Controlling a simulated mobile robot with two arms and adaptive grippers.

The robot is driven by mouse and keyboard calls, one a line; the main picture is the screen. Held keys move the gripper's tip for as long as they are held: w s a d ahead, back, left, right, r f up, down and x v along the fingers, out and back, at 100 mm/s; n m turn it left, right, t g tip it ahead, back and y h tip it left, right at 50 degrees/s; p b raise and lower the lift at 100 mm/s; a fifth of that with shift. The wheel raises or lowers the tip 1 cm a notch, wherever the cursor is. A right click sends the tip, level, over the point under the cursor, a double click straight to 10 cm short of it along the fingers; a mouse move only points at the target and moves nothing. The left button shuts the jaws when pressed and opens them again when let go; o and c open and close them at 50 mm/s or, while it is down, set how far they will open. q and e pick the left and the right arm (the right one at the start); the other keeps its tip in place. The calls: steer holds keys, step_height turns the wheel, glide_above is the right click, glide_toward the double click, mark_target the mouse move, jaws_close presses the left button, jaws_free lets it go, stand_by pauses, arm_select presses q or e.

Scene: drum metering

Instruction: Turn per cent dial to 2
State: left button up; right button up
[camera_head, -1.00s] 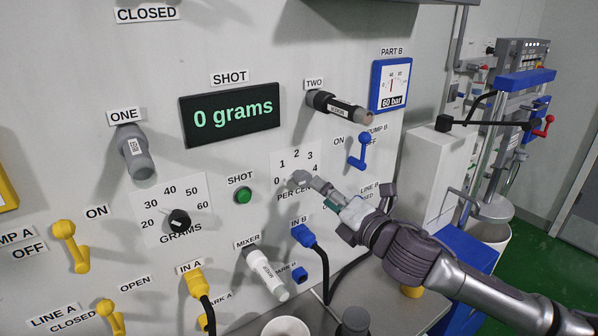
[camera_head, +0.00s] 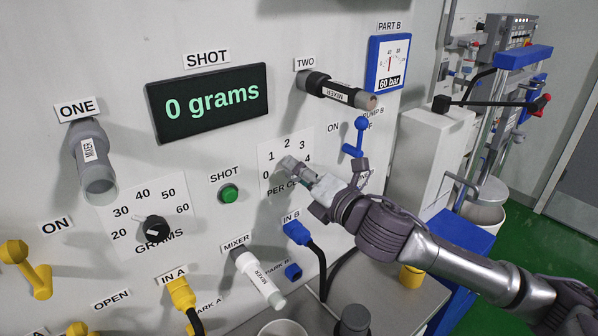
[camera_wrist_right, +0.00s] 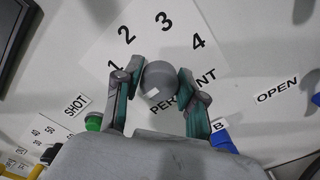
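The grey per cent dial (camera_head: 291,165) is on the wall panel, in a white scale marked 0 to 4. In the right wrist view the dial's round knob (camera_wrist_right: 160,78) sits between my right gripper's two fingers (camera_wrist_right: 161,84), which press close on both sides. A small white mark shows on the knob's lower left; the 0 is hidden behind a finger there. In the head view my right gripper (camera_head: 303,173) reaches the dial from the lower right and partly covers it and the PER CENT label. My left gripper is not in view.
The shot display (camera_head: 208,102) reads 0 grams. The green shot button (camera_head: 229,194) and black grams dial (camera_head: 152,229) lie left. The TWO mixer nozzle (camera_head: 338,91) sticks out above, the blue pump B lever (camera_head: 356,138) to the right, the blue hose plug (camera_head: 298,233) below.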

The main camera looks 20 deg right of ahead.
steer(key=c, duration=0.5)
steer(key=shift+c, duration=0.2)
steer(key=shift+m, duration=0.3)
steer(key=m+p, duration=0.1)
steer(key=m, duration=0.1)
steer(key=shift+m, duration=0.4)
steer(key=m, duration=0.3)
steer(key=shift+m+p, duration=0.3)
steer(key=shift+p, duration=0.1)
steer(key=m+p, duration=0.2)
steer(key=m, duration=0.3)
steer(key=shift+f, duration=0.1)
steer(key=m+p, duration=0.2)
steer(key=m, duration=0.3)
steer(key=shift+m, duration=0.4)
steer(key=shift+f, duration=0.1)
